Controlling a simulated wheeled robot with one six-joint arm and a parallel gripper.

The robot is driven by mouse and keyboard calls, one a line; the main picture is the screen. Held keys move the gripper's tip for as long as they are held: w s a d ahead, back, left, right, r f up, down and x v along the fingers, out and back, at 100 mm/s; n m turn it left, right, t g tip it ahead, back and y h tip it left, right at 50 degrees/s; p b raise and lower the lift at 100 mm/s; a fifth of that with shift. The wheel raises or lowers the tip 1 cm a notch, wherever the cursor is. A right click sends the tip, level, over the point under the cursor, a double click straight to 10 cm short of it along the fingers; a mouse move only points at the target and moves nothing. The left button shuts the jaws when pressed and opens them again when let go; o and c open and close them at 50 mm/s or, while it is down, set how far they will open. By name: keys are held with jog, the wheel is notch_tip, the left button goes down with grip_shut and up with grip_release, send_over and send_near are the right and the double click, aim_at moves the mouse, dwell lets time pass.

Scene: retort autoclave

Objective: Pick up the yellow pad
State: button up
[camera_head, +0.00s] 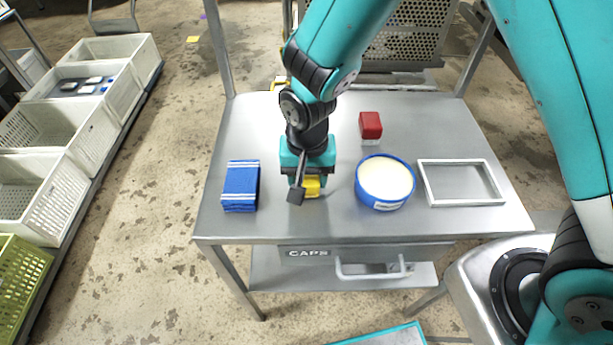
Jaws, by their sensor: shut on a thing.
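The yellow pad (312,188) is a small yellow block near the middle of the grey metal table (255,224). My gripper (308,184) comes down over it from above and is shut on it. The gripper body and a dark grey block on a thin stalk at its left hide much of the pad. I cannot tell whether the pad touches the table or is slightly raised.
A blue striped cloth stack (240,187) lies left of my gripper. A blue tub with cream contents (385,182) stands close on the right. A red block (370,126) stands behind it; an empty white frame (425,186) lies right. White crates (30,185) line the left floor.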

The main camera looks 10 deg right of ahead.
notch_tip(320, 180, up, 20)
jog(key=shift+f, duration=0.2)
jog(key=o, duration=0.4)
jog(key=c, duration=0.3)
jog(key=shift+f, duration=0.1)
